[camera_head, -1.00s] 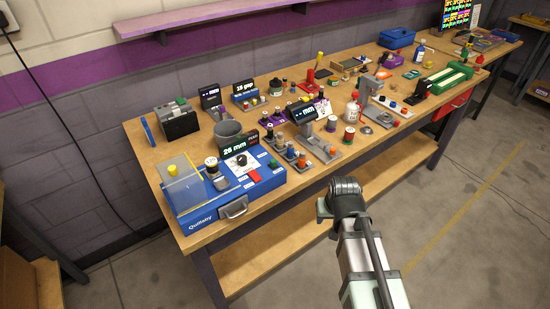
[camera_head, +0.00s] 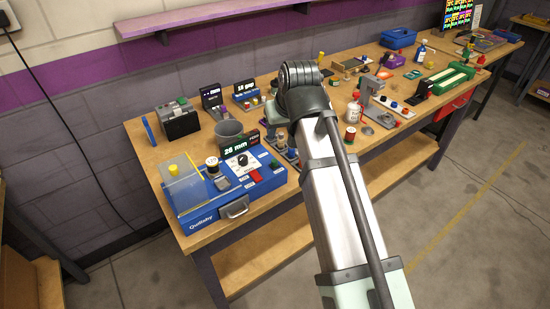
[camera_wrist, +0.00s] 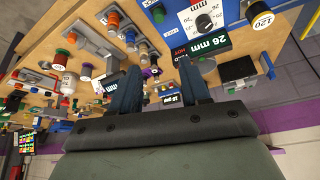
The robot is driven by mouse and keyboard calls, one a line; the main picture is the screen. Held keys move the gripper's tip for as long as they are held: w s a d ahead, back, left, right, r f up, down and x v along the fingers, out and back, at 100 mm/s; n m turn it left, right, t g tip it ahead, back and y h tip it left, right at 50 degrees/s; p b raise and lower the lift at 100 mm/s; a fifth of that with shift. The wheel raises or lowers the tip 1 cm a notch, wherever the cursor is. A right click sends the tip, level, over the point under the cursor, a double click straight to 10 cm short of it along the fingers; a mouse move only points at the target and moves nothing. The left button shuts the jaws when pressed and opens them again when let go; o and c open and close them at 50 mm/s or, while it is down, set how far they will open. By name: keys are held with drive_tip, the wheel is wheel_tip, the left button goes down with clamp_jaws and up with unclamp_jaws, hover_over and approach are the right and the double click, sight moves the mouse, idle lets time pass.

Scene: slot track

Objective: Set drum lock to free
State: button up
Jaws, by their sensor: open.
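The blue machine (camera_head: 225,208) stands at the near left end of the bench, with a spool drum (camera_head: 212,165), a black dial on a white panel (camera_head: 240,159), a red switch (camera_head: 257,175) and a green knob (camera_head: 275,164). The dial (camera_wrist: 203,22) and green knob (camera_wrist: 158,14) also show at the top of the wrist view. My gripper (camera_wrist: 160,88) is open and empty, its two dark fingers apart above the bench.
A black box (camera_head: 178,121) is at the back left. Small stations and spools crowd the middle; my arm hides some. A red and white bottle (camera_head: 354,110) stands right of my arm.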

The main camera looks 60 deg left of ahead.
sight(274, 160)
drive_tip(key=shift+n+h, duration=0.3)
drive_tip(key=shift+h, duration=0.1)
drive_tip(key=x, duration=0.4)
drive_tip(key=s+d+x, duration=0.1)
drive_tip(key=x, duration=0.9)
drive_tip(key=shift+s+d+f, duration=0.15)
drive_tip(key=shift+d+f, duration=0.05)
drive_tip(key=shift+f, duration=0.2)
clamp_jaws()
